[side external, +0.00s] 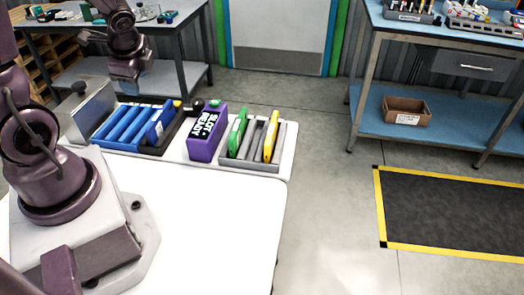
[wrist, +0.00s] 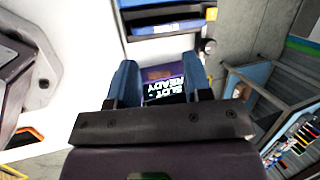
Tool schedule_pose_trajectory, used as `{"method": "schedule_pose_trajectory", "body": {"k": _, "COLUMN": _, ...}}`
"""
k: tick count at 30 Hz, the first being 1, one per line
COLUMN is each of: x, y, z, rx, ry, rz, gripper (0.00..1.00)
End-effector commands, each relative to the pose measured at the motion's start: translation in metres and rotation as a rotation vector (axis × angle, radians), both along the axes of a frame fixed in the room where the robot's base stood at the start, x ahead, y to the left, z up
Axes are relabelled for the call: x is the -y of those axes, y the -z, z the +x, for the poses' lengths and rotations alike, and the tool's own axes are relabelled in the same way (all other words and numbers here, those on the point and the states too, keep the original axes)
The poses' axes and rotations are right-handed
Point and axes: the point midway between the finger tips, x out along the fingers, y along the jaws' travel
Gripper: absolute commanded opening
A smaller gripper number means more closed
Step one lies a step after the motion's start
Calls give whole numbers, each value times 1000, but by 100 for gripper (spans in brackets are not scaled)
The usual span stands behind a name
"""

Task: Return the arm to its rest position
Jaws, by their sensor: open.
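My gripper (side external: 128,75) hangs above the back left of the white table, over the blue rack's far side. In the wrist view my gripper (wrist: 157,75) shows two blue fingers spread apart, with nothing held between them. A purple box (side external: 206,133) lettered "SLOT READY" stands on the table to the right of the blue rack (side external: 130,125). The purple box (wrist: 165,85) also shows beyond the fingers in the wrist view. A green carton (side external: 236,133) and a yellow carton (side external: 271,136) lean in a grey slotted tray (side external: 251,164) at the right.
The white table (side external: 210,230) is bare in front. A grey metal block (side external: 92,105) stands left of the blue rack. A blue workbench (side external: 440,38) with a cardboard box (side external: 407,111) on its shelf stands at the right. A black mat (side external: 455,210) with yellow edges lies on the floor.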

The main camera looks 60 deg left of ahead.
Motion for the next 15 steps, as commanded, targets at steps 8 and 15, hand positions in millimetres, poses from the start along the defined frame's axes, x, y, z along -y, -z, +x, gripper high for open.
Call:
{"method": "schedule_pose_trajectory", "body": {"k": 8, "x": 131, "y": -89, "z": 13, "rx": 380, "ry": -667, "rz": -301, "gripper": 46}}
{"method": "schedule_pose_trajectory", "body": {"k": 15, "x": 205, "y": -138, "z": 3, "rx": 522, "ry": -608, "rz": -516, "gripper": 46}}
